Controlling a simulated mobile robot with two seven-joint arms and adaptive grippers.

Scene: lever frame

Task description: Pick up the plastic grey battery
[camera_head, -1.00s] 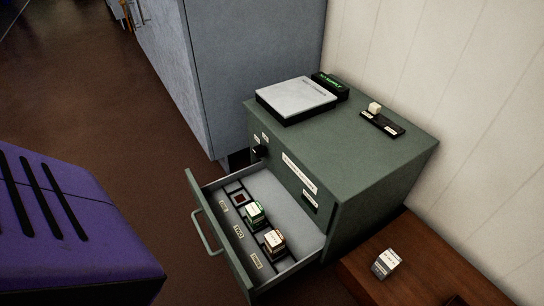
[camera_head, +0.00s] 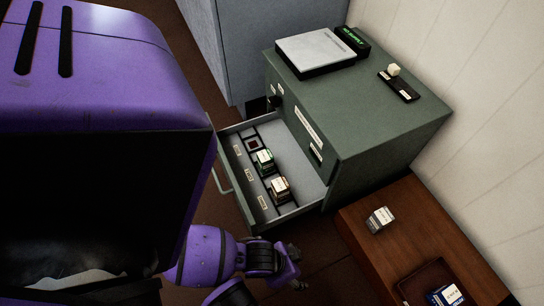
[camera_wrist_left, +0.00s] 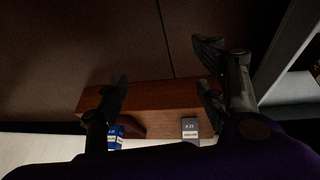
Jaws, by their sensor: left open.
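The grey battery (camera_head: 380,220), a small grey block with a pale label, stands on the brown wooden surface to the right of the open drawer. It also shows in the left wrist view (camera_wrist_left: 190,128), beyond the fingers and below the right one. My left gripper (camera_head: 293,266) is open and empty, left of the wooden surface and apart from the battery. Its spread fingers show in the left wrist view (camera_wrist_left: 165,75). My right gripper is not in view.
A green cabinet (camera_head: 400,140) has its drawer (camera_head: 308,198) pulled out, holding a green-marked block (camera_head: 264,161) and an orange-marked block (camera_head: 279,188). A blue block (camera_head: 447,296) sits in a dark tray (camera_head: 425,278) on the wooden surface (camera_head: 385,258). A white wall rises at right.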

